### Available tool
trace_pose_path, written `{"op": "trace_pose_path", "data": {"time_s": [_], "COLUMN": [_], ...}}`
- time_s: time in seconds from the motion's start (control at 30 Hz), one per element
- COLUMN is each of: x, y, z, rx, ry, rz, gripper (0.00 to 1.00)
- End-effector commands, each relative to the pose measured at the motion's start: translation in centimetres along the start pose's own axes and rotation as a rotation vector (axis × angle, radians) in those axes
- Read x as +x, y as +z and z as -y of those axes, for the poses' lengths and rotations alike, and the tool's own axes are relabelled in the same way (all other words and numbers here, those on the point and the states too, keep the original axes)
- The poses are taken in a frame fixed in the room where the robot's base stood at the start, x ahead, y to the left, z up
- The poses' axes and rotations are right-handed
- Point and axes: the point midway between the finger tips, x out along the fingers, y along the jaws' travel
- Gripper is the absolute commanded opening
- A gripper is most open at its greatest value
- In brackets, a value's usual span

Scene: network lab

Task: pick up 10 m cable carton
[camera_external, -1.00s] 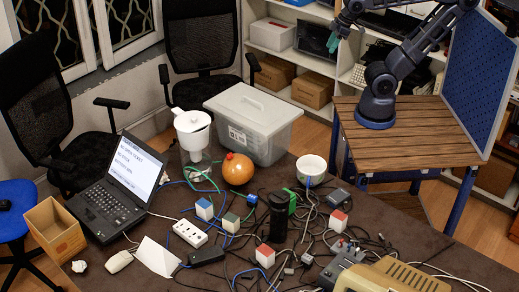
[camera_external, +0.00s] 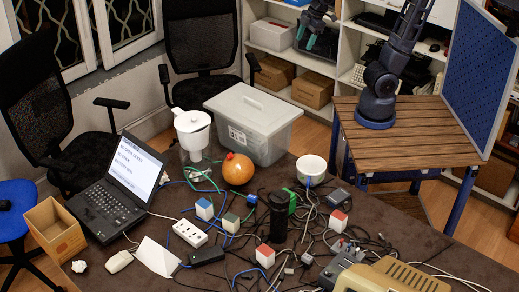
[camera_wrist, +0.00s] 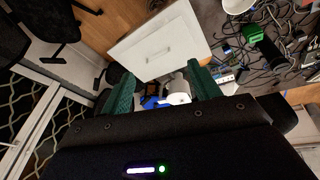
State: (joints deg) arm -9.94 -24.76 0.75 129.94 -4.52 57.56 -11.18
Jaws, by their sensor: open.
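Several small cube cartons stand among the cables on the dark table. One is white and blue (camera_external: 204,209), one is white and green (camera_external: 231,222), and two are white and red, one at right (camera_external: 338,221) and one nearer the front (camera_external: 265,256). Their lettering is too small to read, so I cannot tell which is the 10 m cable carton. My gripper (camera_external: 309,36) is high above the back of the scene, near the shelves, well apart from the cartons. In the wrist view its teal fingers (camera_wrist: 162,88) are spread with nothing held between them.
A dark upright cylinder (camera_external: 278,216) stands amid tangled cables. A laptop (camera_external: 110,203) and open cardboard box (camera_external: 56,232) are at left.

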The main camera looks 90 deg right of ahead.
Motion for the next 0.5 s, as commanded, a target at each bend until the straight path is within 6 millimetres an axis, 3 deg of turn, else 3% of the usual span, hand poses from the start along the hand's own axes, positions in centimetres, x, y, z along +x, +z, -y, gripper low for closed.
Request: {"op": "trace_pose_path", "data": {"time_s": [0.03, 0.27, 0.5], "x": [0.3, 1.6, 3.9], "y": [-1.8, -9.1, -16.4], "z": [0.3, 2.2, 5.6], "rx": [-0.045, -0.244, -0.45], "ry": [-0.002, -0.004, -0.007], "rz": [0.012, 0.049, 0.087], "gripper": [0.62, 0.62, 0.62]}}
